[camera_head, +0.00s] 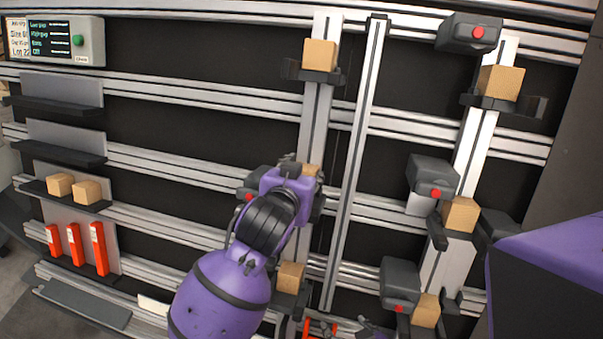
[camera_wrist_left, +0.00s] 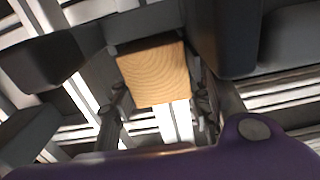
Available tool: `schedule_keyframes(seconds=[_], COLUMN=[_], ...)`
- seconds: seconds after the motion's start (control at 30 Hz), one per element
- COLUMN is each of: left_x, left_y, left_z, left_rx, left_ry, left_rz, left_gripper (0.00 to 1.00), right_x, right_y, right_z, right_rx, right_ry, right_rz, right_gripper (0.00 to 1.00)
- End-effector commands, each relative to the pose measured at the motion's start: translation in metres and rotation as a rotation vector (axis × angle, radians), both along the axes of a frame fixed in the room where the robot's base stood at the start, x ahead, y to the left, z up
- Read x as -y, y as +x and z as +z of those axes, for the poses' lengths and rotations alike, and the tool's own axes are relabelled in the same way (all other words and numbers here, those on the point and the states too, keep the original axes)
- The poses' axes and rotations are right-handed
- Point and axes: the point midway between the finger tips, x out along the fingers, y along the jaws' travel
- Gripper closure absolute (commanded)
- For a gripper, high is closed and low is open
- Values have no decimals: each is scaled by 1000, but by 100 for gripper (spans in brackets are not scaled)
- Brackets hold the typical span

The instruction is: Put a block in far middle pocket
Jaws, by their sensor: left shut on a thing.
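My left gripper (camera_head: 297,168) is at the middle pocket of the left upright and shut on a wooden block (camera_head: 311,170). In the left wrist view the block (camera_wrist_left: 153,72) shows between the two fingers of the left gripper (camera_wrist_left: 158,100), against dark pocket parts. The gripper hides most of this pocket in the head view; I cannot tell whether the block is fully seated. Two loose blocks, one left (camera_head: 60,186) and one right (camera_head: 87,191), sit on a dark shelf at the left.
Other blocks sit in the left upright's top (camera_head: 320,55) and bottom (camera_head: 290,276) pockets and in the right upright's top (camera_head: 501,82), middle (camera_head: 461,214) and bottom (camera_head: 426,311) pockets. Dark clamps with red buttons (camera_head: 430,176) flank the right upright. A rail (camera_head: 357,150) stands between uprights.

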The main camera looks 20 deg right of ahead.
Motion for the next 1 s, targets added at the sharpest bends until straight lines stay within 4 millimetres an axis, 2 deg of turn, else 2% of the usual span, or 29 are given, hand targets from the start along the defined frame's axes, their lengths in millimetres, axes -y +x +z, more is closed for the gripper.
schedule_keyframes(seconds=[1.0], left_x=[1], left_y=[2], left_z=[-2], left_rx=[0], left_ry=[-1], left_rz=[0], left_gripper=[87], right_x=[0], right_y=[6], right_z=[7], right_rx=[15], right_ry=[1], right_rz=[0], right_gripper=[33])
